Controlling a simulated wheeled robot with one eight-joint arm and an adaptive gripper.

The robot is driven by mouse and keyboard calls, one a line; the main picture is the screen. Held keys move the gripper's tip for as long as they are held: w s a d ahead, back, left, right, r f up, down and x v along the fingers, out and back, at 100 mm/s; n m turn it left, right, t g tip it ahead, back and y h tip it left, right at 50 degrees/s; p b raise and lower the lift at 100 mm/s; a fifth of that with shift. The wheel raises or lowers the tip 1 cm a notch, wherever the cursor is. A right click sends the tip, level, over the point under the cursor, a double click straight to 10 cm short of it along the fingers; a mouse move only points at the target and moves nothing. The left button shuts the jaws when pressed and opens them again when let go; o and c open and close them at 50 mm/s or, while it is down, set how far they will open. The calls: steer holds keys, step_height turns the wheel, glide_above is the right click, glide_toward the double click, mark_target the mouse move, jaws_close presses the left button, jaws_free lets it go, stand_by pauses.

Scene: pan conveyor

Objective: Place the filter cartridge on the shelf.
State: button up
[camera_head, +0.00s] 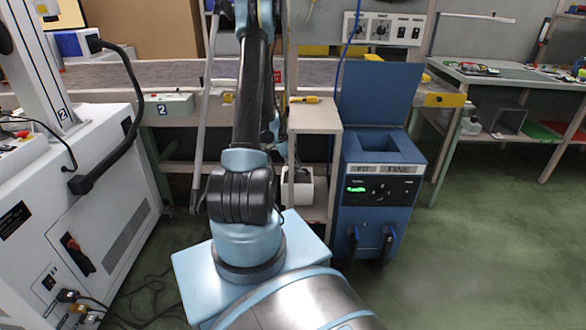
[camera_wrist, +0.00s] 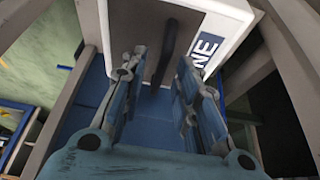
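The filter cartridge (camera_wrist: 228,8) is a white box with a blue label ending in "NE" and a dark handle, at the top of the wrist view. My gripper (camera_wrist: 160,62) is open, its fingers on either side of the handle with gaps showing. The beige shelf (camera_head: 315,115) stands right of my arm in the head view, left of the blue machine. A white box (camera_head: 298,190) sits low in the shelf frame, partly hidden; I cannot tell if it is the cartridge. My gripper is mostly hidden behind my arm in the head view.
The blue machine (camera_head: 376,188) has a raised lid, an open slot on top and a "FINE" label. A conveyor bench (camera_head: 180,75) runs behind. A white cabinet (camera_head: 85,200) stands left, a workbench (camera_head: 510,80) right. The green floor at right is clear.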

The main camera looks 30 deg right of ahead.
steer(key=shift+r, duration=0.15)
steer(key=v, duration=1.2)
steer(key=s+a+r+n+t, duration=0.1)
steer(key=s+a+r+n, duration=0.25)
steer(key=a+r, duration=0.2)
steer(key=s+a+r+n+t+y, duration=0.1)
steer(key=s+a+r+n, duration=0.1)
steer(key=a+r+n, duration=0.35)
steer(key=s+a+r+n+t, duration=0.1)
steer(key=s+a+r+n, duration=0.15)
steer(key=a, duration=0.55)
steer(key=s+a+f+n+t+y, duration=0.1)
steer(key=s+a+n+y, duration=0.2)
steer(key=s+a+n, duration=1)
steer(key=s+a, duration=0.3)
steer(key=s, duration=0.2)
steer(key=shift+s+a+f+t, duration=0.2)
steer(key=shift+s+a+t, duration=0.1)
steer(key=shift+t, duration=0.1)
steer(key=shift+d, duration=0.1)
